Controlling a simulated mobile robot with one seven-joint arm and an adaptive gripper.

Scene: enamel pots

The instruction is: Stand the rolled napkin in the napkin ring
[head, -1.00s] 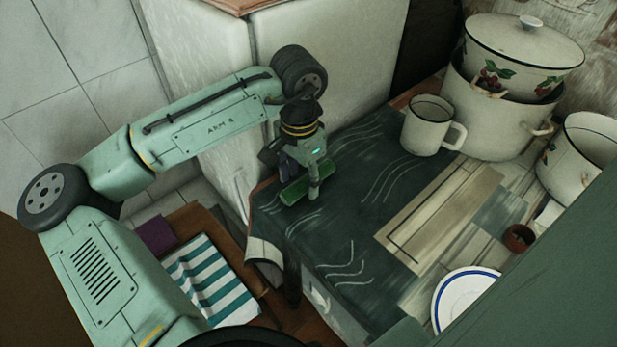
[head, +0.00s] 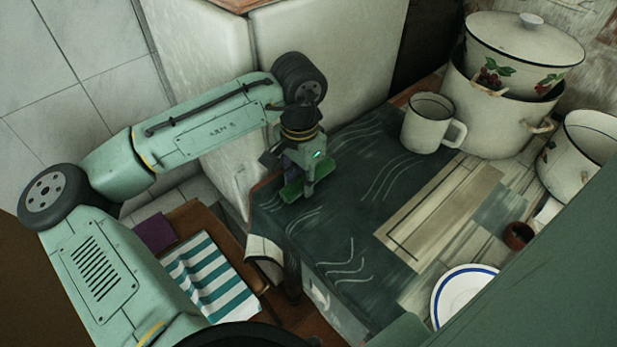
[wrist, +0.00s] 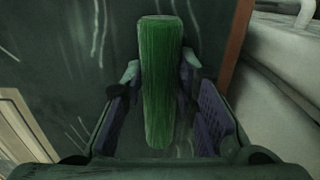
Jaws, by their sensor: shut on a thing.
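The rolled napkin is a green roll (head: 293,191) at the far left end of the dark cloth, low at the cloth; I cannot tell whether it touches it. My gripper (head: 303,181) is shut on it from above. In the wrist view the green roll (wrist: 162,100) runs lengthwise between my two fingers (wrist: 160,76), gripped at its sides. A small brown round piece with a dark opening (head: 519,236), which looks like the napkin ring, stands on the wooden tabletop at the right, well apart from my gripper. It is empty as far as I can see.
A white mug (head: 428,125), stacked enamel pots (head: 500,115) and another pot (head: 585,160) stand at the back right. A blue-rimmed plate (head: 466,293) lies near the ring.

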